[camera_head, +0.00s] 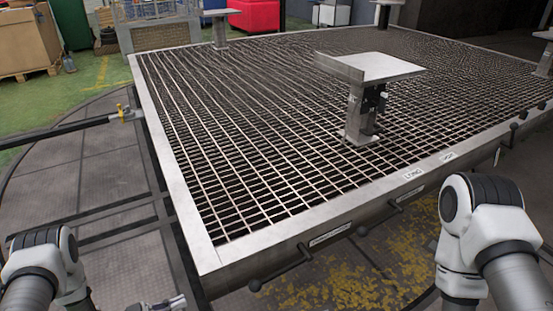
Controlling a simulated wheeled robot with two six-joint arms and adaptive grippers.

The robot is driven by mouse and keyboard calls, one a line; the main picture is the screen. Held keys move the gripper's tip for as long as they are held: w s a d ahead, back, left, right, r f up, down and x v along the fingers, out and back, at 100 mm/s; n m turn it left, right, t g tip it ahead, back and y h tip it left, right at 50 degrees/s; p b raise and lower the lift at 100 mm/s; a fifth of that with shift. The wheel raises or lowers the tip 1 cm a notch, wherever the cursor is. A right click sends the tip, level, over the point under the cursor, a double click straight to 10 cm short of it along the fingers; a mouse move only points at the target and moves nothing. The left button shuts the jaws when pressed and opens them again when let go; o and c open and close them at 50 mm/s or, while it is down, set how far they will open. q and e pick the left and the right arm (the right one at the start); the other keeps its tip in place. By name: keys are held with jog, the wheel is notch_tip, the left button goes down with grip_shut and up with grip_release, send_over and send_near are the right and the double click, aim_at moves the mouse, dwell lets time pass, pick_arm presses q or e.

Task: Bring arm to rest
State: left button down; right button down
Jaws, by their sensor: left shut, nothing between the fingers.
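My left gripper (164,304) shows at the bottom edge, left of centre, partly cut off by the frame. Its fingers are together with nothing between them, below and in front of the metal-framed grate. My left arm (38,262) comes in at the lower left. My right arm (480,225) stands at the lower right, bent downward. My right gripper is outside the frame.
A large grate table (215,262) with a steel rim fills the middle. Handles (275,272) stick out along its front edge. A pedestal with a flat plate (375,67) stands on it. A rail (60,132) with a yellow fitting lies left. Cardboard boxes (28,42) stand back left.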

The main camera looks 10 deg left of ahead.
pick_arm(q)
jog(key=w+d+r+n+y, duration=0.1)
jog(key=w+d+n+y, duration=0.1)
jog(key=d, duration=0.5)
jog(key=w+d+r+n+y, duration=0.1)
jog(key=d+r+n+y, duration=0.15)
jog(key=d, duration=0.45)
jog(key=s+a+f+n+g+y, duration=0.2)
jog(key=s+a+g+y, duration=0.1)
jog(key=s, duration=0.5)
jog(key=s+a+f+n+g+y, duration=0.2)
jog(key=s+a+g+y, duration=0.15)
jog(key=s, duration=0.45)
jog(key=s+a+f+n+g+y, duration=0.2)
jog(key=s+a+g+y, duration=0.15)
jog(key=s, duration=0.35)
notch_tip(320, 180, up, 33)
jog(key=p, duration=3.3)
jog(key=shift+s+d, duration=0.15)
jog(key=shift+d, duration=0.3)
jog(key=shift+f+m, duration=0.1)
jog(key=shift+m, duration=0.15)
